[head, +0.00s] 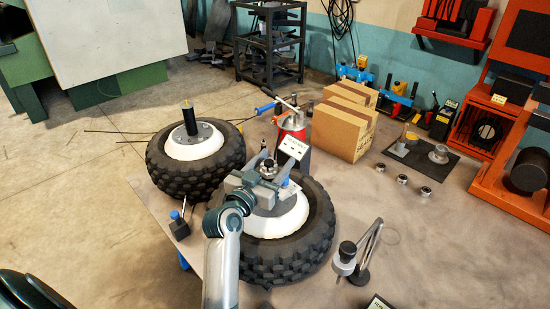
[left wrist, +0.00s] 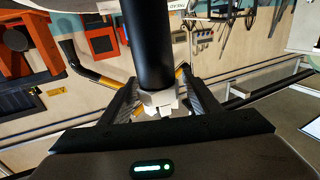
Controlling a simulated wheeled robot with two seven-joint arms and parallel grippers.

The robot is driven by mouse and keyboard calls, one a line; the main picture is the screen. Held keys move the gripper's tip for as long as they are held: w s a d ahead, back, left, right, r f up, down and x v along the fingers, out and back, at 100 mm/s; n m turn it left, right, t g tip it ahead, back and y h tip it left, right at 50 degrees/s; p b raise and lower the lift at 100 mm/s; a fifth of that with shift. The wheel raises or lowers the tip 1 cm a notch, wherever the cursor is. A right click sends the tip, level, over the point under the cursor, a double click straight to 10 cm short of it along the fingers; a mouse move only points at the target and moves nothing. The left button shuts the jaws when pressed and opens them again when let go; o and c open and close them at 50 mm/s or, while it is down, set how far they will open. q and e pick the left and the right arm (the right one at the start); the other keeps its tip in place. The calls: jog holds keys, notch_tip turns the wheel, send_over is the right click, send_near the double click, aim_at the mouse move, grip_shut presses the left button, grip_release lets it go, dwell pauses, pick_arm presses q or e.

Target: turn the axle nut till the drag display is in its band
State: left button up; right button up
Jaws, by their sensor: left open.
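A knobbly tyre on a white rim (head: 262,228) lies flat at the front of the bench, with my left gripper (head: 269,170) over its hub. In the left wrist view, a silver hex nut (left wrist: 158,98) at the end of a black shaft (left wrist: 149,45) sits between the fingers of my open left gripper (left wrist: 158,84). I cannot tell whether either finger touches it. The drag display (head: 293,147) is a small pale panel just behind the gripper; its reading is too small to make out. My right gripper is not in view.
A second wheel (head: 192,150) with a black post stands at the back left. Cardboard boxes (head: 339,130) and a red stand (head: 291,128) are behind. A small lamp-like stand (head: 350,258) is at the right. Several metal rings (head: 402,179) lie beyond it.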

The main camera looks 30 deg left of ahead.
pick_arm(q)
jog(key=shift+w, duration=0.3)
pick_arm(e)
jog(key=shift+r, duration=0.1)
pick_arm(q)
jog(key=shift+c, duration=0.5)
jog(key=c, duration=1)
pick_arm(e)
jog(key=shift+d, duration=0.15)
pick_arm(q)
jog(key=shift+o, duration=0.2)
jog(key=shift+m+h, duration=0.3)
jog(key=shift+h, duration=0.2)
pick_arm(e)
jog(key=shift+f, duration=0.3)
